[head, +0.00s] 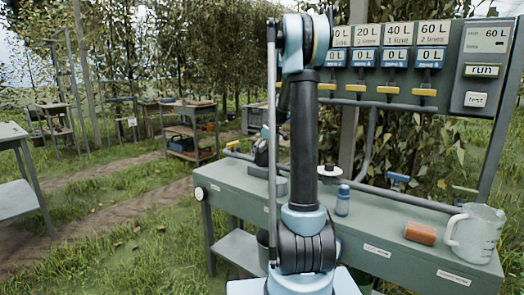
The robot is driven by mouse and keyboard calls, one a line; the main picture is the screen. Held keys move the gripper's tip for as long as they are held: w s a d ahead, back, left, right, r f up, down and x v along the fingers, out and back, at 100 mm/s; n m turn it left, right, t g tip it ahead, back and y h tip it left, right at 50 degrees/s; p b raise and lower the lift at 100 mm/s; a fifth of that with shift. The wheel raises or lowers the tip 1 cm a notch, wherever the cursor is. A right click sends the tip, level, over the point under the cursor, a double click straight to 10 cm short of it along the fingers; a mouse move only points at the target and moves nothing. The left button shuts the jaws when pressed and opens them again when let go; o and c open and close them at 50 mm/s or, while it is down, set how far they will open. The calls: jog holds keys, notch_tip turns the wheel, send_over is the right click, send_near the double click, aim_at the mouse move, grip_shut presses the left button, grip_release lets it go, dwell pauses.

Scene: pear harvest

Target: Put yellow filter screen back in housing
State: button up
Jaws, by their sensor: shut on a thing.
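I cannot make out the yellow filter screen in the head view. My own upright arm (305,140) covers the middle of the picture. A white disc with a dark knob (330,170) shows just right of the arm.
The green-grey bench (380,228) carries a small blue bottle (342,200), a brown cylinder (420,233) and a clear jug (474,232). A pipe with a blue valve handle (398,178) runs along its back. A panel with yellow levers (388,89) stands behind.

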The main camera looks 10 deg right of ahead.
jog(key=shift+w+d+f, duration=0.2)
jog(key=shift+f, duration=0.5)
jog(key=shift+w+d+f, duration=0.15)
jog(key=shift+f, duration=0.55)
jog(key=shift+c, duration=0.7)
jog(key=shift+s, duration=0.1)
jog(key=shift+s+d+r, duration=0.1)
jog(key=shift+s+d, duration=0.05)
jog(key=o, duration=1.8)
jog(key=shift+s+r, duration=0.15)
jog(key=shift+s, duration=0.05)
jog(key=shift+o, duration=0.3)
jog(key=shift+r, duration=0.35)
jog(key=shift+o, duration=0.2)
jog(key=v, duration=1.1)
jog(key=shift+d, duration=0.15)
